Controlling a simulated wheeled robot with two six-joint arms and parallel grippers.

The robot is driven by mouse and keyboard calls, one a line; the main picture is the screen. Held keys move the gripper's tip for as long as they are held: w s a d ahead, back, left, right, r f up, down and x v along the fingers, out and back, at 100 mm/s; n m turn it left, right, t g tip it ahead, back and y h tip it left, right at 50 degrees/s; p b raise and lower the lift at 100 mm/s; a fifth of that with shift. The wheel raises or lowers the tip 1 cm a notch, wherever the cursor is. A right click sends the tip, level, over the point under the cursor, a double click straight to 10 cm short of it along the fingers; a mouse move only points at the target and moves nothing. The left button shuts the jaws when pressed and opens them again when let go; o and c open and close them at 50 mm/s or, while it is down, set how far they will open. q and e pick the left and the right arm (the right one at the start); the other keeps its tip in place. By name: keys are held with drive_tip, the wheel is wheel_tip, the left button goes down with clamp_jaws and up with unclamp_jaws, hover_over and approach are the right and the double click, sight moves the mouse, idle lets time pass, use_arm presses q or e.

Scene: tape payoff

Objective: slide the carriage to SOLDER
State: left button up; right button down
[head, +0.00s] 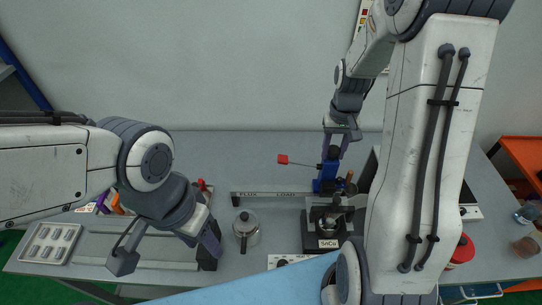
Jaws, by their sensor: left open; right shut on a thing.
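The blue carriage (326,174) stands on a pale rail (262,195) at the rail's right end, right of the printed words FLUX and LOAD. A lever with a red tip (283,159) sticks out from it to the left. My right gripper (336,150) reaches down from above and is shut on the upper part of the carriage; its fingers partly hide the grip. The pot marked SnCu (328,244) stands just in front of the carriage. No SOLDER label is readable. My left gripper (165,258) is open and empty, at the front left.
A metal pot with a lid (246,231) stands left of the SnCu pot. A tray of metal pieces (50,243) lies far left. A red container (461,250) stands at right, partly behind my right arm. The table behind the rail is clear.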

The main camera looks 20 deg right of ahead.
drive_tip(key=c, duration=0.5)
unclamp_jaws()
wheel_tip(320, 180, up, 7)
drive_tip(key=p, duration=0.6)
